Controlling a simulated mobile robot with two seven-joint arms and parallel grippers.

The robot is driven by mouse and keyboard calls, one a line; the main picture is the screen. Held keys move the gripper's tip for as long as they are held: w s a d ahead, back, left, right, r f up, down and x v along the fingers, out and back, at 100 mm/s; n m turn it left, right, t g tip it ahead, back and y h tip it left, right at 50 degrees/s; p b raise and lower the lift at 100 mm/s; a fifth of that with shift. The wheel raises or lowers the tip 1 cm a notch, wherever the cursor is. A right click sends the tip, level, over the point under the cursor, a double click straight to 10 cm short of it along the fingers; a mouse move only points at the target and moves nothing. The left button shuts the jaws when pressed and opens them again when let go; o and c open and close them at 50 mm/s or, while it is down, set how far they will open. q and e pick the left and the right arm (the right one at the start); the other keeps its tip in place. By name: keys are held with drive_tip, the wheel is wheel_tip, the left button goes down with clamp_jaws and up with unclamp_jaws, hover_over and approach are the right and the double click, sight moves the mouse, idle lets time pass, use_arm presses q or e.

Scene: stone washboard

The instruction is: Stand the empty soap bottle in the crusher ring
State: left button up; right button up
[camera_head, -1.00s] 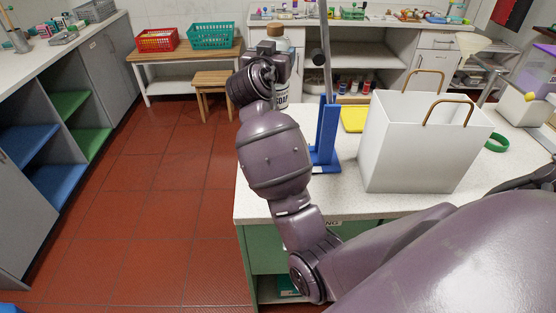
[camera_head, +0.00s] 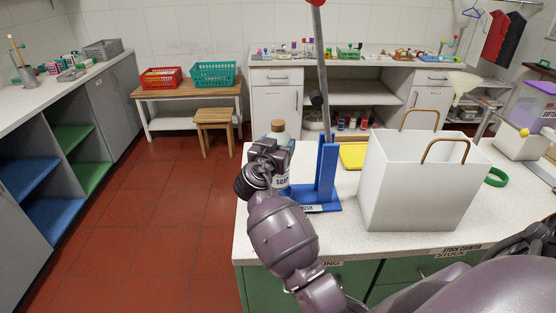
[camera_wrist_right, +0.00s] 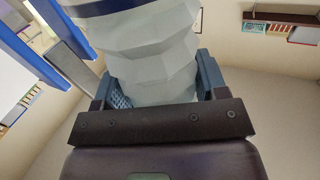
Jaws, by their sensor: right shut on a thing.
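The soap bottle (camera_head: 282,180) is pale with a brown cap (camera_head: 278,125) and a SOAP label, and looks upright. My right gripper (camera_head: 275,155) is shut on it, just left of the crusher's post. In the right wrist view the ribbed grey bottle body (camera_wrist_right: 155,60) sits between both fingers of the right gripper (camera_wrist_right: 158,88). The blue crusher (camera_head: 327,170) stands on the counter with its long grey lever raised. I cannot make out its ring; the arm and bottle cover that area. I cannot tell whether the bottle touches the base. My left gripper is not in view.
A white bag (camera_head: 415,185) with brown handles stands right of the crusher on the speckled counter (camera_head: 345,245). A yellow board (camera_head: 353,156) lies behind, and a green ring (camera_head: 496,177) lies to the right. The counter's left edge is close to my right arm.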

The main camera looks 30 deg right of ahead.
wheel_tip(320, 180, down, 5)
drive_tip(key=shift+r, duration=0.1)
idle(0.3)
drive_tip(key=shift+f, duration=0.2)
drive_tip(key=o, duration=1.1)
drive_tip(key=shift+r, duration=0.1)
